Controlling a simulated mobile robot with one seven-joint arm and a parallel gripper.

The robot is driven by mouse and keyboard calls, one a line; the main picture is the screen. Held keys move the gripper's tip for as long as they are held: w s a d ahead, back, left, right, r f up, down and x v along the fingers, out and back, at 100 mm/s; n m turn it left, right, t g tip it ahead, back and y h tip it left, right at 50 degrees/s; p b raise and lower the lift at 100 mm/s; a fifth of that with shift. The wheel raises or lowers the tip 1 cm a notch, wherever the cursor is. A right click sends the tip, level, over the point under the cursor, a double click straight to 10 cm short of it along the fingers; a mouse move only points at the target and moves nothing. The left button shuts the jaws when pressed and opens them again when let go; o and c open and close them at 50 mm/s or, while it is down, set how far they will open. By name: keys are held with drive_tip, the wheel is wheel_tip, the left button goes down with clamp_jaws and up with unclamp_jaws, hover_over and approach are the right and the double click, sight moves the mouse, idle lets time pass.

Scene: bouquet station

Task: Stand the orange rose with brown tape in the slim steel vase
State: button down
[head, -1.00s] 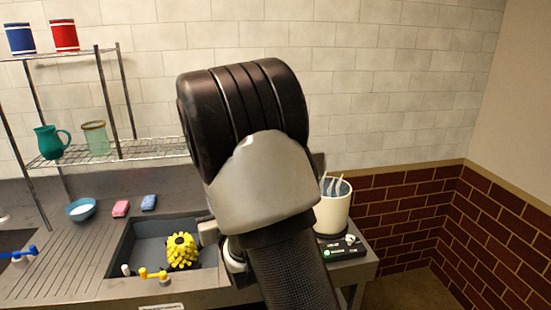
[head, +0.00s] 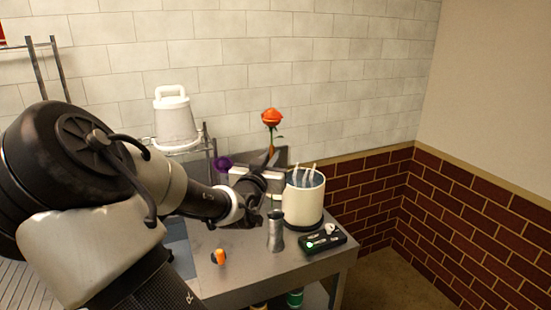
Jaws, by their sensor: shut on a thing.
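The orange rose (head: 271,117) stands roughly upright above the counter. Its stem has a brownish-orange wrapped part low down. My gripper (head: 268,160) is shut on the rose's stem, with the bloom above the fingers. The slim steel vase (head: 275,233) stands upright on the counter, below and a little in front of my gripper. Nothing shows standing in it.
A cream pot (head: 304,205) with white-tipped items stands right of the vase. A black box (head: 322,241) with a green light lies before it. A small orange-topped object (head: 220,257) is at left. A white lidded pail (head: 174,118) and a purple bloom (head: 222,163) are behind.

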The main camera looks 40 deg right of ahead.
wheel_tip(320, 180, down, 11)
drive_tip(key=b, duration=1)
drive_tip(key=shift+s+d+f, duration=0.2)
drive_tip(key=shift+s+d, duration=0.1)
drive_tip(key=shift+d, duration=0.15)
drive_tip(key=shift+f+b, duration=0.15)
drive_tip(key=shift+b, duration=0.25)
drive_tip(key=shift+f+b, duration=1)
drive_tip(key=shift+f, duration=0.25)
drive_tip(key=c, duration=1.1)
unclamp_jaws()
drive_tip(key=shift+s+a, duration=0.1)
drive_tip(key=shift+p+v, duration=1.15)
drive_tip(key=shift+v, duration=1.3)
